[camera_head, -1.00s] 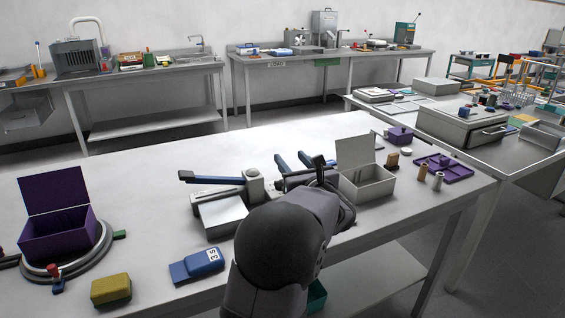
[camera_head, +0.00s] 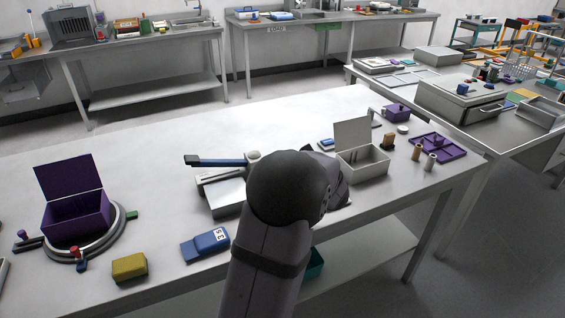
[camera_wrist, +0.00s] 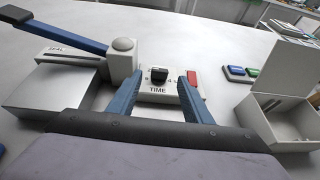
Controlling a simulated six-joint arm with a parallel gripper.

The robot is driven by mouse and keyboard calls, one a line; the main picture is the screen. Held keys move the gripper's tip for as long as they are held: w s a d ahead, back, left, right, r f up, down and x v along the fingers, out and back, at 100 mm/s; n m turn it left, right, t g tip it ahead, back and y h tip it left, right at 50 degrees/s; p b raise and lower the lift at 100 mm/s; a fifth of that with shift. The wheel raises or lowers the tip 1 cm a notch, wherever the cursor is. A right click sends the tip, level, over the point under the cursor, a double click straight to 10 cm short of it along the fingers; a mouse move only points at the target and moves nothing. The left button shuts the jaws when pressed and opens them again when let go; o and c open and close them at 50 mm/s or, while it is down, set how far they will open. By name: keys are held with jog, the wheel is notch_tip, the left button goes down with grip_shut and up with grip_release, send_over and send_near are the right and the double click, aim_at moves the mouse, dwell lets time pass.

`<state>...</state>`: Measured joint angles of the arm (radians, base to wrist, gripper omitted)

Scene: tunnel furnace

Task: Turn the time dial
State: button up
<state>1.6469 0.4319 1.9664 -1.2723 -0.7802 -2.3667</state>
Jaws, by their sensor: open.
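The time dial (camera_wrist: 159,74) is a black knob on a light grey panel marked "TIME", in the middle of the wrist view. Small scale marks flank it. My gripper (camera_wrist: 157,85) is open, with its two blue fingers to the left and right of the dial. I cannot tell whether either finger touches the knob. The dial's panel belongs to or stands beside a grey sealing device (camera_wrist: 58,90) labelled "SEAL", with a blue lever (camera_wrist: 52,33). In the head view the device (camera_head: 222,192) shows, but my arm hides the dial and my gripper.
An open grey box (camera_head: 365,168) stands right of my arm. A blue block (camera_head: 207,244), a yellow block (camera_head: 130,267) and an open purple box (camera_head: 78,215) stand to the left.

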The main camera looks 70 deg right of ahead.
jog(key=shift+p+x, duration=0.55)
jog(key=shift+x, duration=2.2)
jog(key=shift+c, duration=0.3)
jog(key=c, duration=1)
